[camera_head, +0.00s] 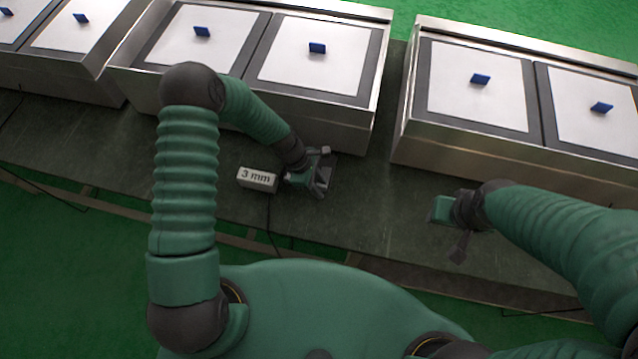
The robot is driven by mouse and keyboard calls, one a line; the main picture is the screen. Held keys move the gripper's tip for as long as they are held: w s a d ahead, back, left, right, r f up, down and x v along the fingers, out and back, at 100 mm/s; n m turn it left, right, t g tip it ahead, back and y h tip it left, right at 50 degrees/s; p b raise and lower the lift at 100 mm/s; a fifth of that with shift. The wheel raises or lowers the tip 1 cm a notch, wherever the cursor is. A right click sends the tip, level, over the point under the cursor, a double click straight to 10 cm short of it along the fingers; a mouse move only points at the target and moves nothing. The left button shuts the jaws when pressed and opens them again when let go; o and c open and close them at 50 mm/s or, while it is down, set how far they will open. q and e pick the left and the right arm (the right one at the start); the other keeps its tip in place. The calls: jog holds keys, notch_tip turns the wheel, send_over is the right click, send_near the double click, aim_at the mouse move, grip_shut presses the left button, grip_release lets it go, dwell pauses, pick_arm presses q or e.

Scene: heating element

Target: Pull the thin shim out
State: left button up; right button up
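My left gripper (312,180) is over the table, close in front of the steel heating unit (340,120) with two white plates. Its fingers are beside a small flat grey piece (328,168), which may be the thin shim; the gripper partly hides it. I cannot tell whether the fingers hold it. A pale block marked "3 mm" (257,179) is just left of the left gripper. My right gripper (451,228) is above the table at the right, its fingers apart, with nothing seen between them.
Another steel unit (480,150) stands to the right, and a third (60,75) is at the far left. Blue tabs (317,48) stand on the white plates. The dark green table (370,215) is clear between the grippers. A dark cable hangs below the "3 mm" block.

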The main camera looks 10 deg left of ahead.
pick_arm(q)
jog(key=shift+r, duration=0.1)
jog(key=p+v, duration=0.2)
jog(key=v, duration=1.4)
jog(key=shift+r, duration=0.3)
jog(key=shift+a, duration=0.1)
jog(key=s+a+r+m+t+y+p, duration=0.2)
jog(key=s+r+m, duration=0.9)
jog(key=m, duration=0.7)
jog(key=a+y, duration=0.1)
jog(key=y, duration=0.1)
jog(key=shift+s+t+y, duration=0.15)
jog(key=shift+t+y, duration=0.15)
